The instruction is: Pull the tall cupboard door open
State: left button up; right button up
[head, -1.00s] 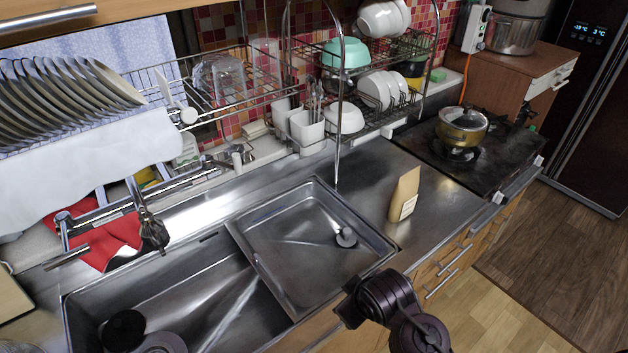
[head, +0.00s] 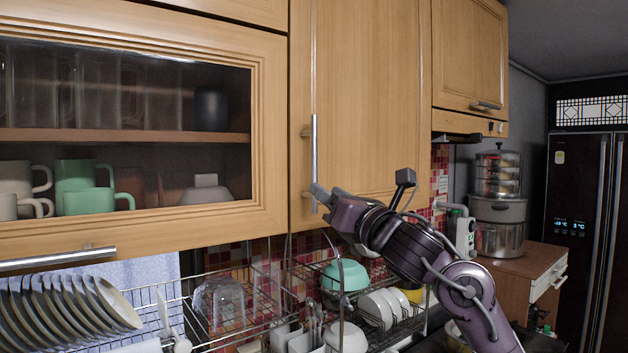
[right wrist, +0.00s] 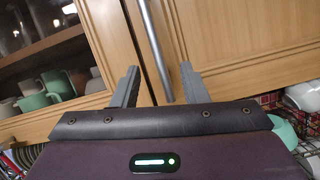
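The tall cupboard door (head: 368,100) is light wood and looks shut, in the middle of the head view. Its vertical metal bar handle (head: 314,150) runs along the door's left side; it also shows in the right wrist view (right wrist: 154,48). My right gripper (head: 320,195) is at the lower end of the handle. In the right wrist view its two fingers (right wrist: 158,85) are spread, with the bar's lower end between them and a gap on both sides. Whether a finger touches the bar cannot be told. My left gripper is not in view.
A glass-fronted cabinet (head: 140,220) with cups is on the left, with a horizontal handle (head: 58,259). A smaller cupboard (head: 470,55) is to the right. Below hang wire racks with plates, a glass and a turquoise bowl (head: 345,275). A dark fridge (head: 580,200) stands far right.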

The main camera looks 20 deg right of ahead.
aim_at(316, 151)
jog(key=w+r+n+p, duration=0.1)
jog(key=r, duration=0.1)
jog(key=w+a+r+n+p, duration=0.1)
jog(key=w+r+p, duration=0.1)
jog(key=r, duration=0.1)
jog(key=w+r+n+y+p, duration=0.1)
jog(key=r, duration=0.2)
jog(key=shift+w+a, duration=0.25)
jog(key=shift+w+a+p, duration=0.15)
jog(key=shift+w+p, duration=0.25)
jog(key=shift+p, duration=0.05)
grip_shut()
